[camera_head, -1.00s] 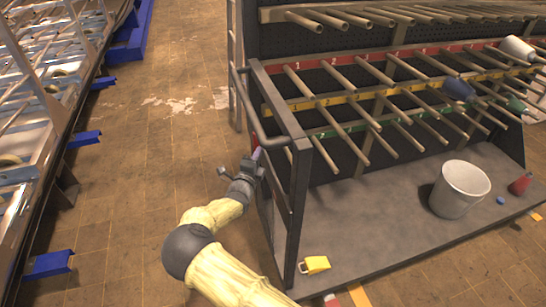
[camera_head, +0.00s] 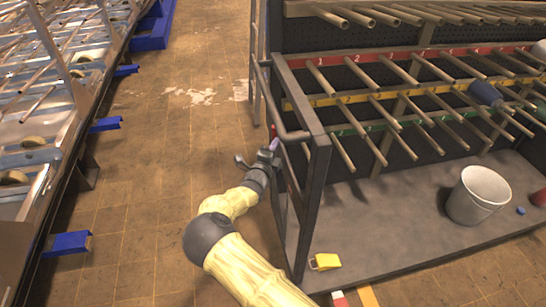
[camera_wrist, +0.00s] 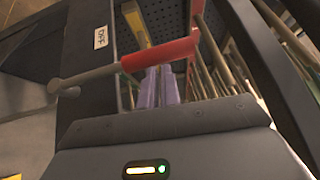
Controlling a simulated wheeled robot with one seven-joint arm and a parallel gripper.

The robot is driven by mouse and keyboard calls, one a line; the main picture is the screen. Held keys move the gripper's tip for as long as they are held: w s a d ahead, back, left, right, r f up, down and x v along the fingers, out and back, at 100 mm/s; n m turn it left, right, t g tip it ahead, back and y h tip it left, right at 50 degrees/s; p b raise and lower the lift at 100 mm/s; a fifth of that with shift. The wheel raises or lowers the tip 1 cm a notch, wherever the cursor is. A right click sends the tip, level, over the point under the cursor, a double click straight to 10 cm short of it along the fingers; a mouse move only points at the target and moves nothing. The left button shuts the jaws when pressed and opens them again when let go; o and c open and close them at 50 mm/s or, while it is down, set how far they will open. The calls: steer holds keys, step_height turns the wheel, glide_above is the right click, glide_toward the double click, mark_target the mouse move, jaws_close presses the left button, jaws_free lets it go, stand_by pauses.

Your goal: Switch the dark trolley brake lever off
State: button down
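The dark trolley (camera_head: 313,190) stands right of centre in the head view. Its brake lever (camera_wrist: 160,54) crosses the wrist view, with a red grip at the right and a bare grey rod running down left. An "OFF" label (camera_wrist: 100,37) is on the dark post behind the rod. My gripper (camera_head: 275,145) is at the trolley's near left end frame. In the wrist view its two purple fingers (camera_wrist: 160,84) lie close together, with their tips at the red grip. I cannot tell whether they touch it. The lever shows only as a small red spot in the head view.
Rows of pegs stick out above. A long metal rack with blue feet (camera_head: 70,243) stands left. The tiled floor between is open.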

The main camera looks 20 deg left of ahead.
steer(key=s+d, duration=0.2)
steer(key=s, duration=1)
steer(key=shift+s+d, duration=0.25)
steer(key=shift+s, duration=0.15)
